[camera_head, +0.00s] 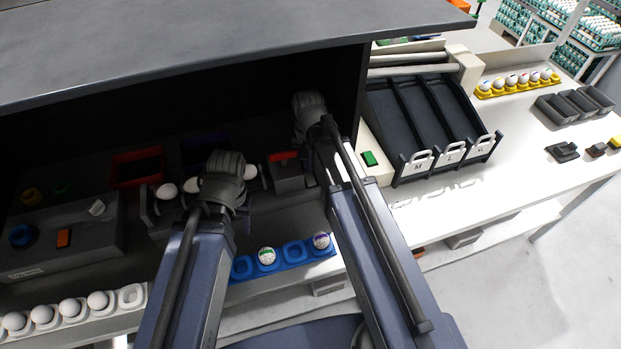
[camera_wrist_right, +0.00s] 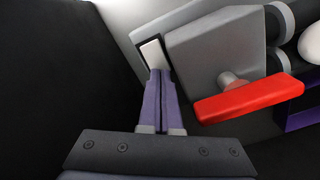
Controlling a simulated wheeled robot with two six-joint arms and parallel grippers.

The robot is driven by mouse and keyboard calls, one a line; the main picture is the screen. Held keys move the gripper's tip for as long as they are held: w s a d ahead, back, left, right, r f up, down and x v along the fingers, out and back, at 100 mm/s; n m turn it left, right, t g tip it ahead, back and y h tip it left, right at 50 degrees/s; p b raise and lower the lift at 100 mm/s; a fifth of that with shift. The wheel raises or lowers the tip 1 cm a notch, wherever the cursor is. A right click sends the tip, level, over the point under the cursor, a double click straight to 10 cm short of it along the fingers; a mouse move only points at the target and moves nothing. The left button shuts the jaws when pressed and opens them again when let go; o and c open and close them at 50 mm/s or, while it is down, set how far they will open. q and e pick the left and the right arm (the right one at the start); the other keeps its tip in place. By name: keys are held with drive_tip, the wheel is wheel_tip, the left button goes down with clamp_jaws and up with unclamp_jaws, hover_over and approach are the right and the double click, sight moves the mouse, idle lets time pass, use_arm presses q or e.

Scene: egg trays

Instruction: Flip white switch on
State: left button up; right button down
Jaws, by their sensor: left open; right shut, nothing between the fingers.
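A white rocker switch (camera_wrist_right: 153,54) in a dark frame shows in the right wrist view, beside a grey box (camera_wrist_right: 215,45) with a red handle. My right gripper (camera_wrist_right: 160,74) has its purple fingers shut together with nothing between them. Their tips are at the near end of the switch; I cannot tell if they touch it. In the head view my right arm hides this switch and the right fingertips. My left gripper (camera_head: 224,182) is open in front of the egg rollers, its fingers mostly hidden by its wrist.
The red handle (camera_wrist_right: 248,100) sticks out close to the right of my right fingers. A grey control box (camera_head: 65,240) with a white lever (camera_head: 97,208) stands at left. A blue egg tray (camera_head: 293,253) lies at the front edge. A dark overhang (camera_head: 200,40) covers the back.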

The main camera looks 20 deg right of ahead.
sight(308, 176)
use_arm(q)
drive_tip(key=shift+f+b, duration=0.9)
use_arm(e)
drive_tip(key=shift+f, duration=0.9)
wheel_tip(308, 176, up, 7)
drive_tip(key=p, duration=0.7)
use_arm(q)
wheel_tip(308, 176, up, 7)
use_arm(e)
drive_tip(key=shift+s+a, duration=0.15)
use_arm(q)
drive_tip(key=shift+f, duration=0.25)
use_arm(e)
drive_tip(key=s+a+n+h, duration=0.1)
drive_tip(key=s+a+n, duration=0.8)
drive_tip(key=s, duration=0.5)
drive_tip(key=shift+a+f, duration=0.2)
drive_tip(key=shift+a, duration=0.4)
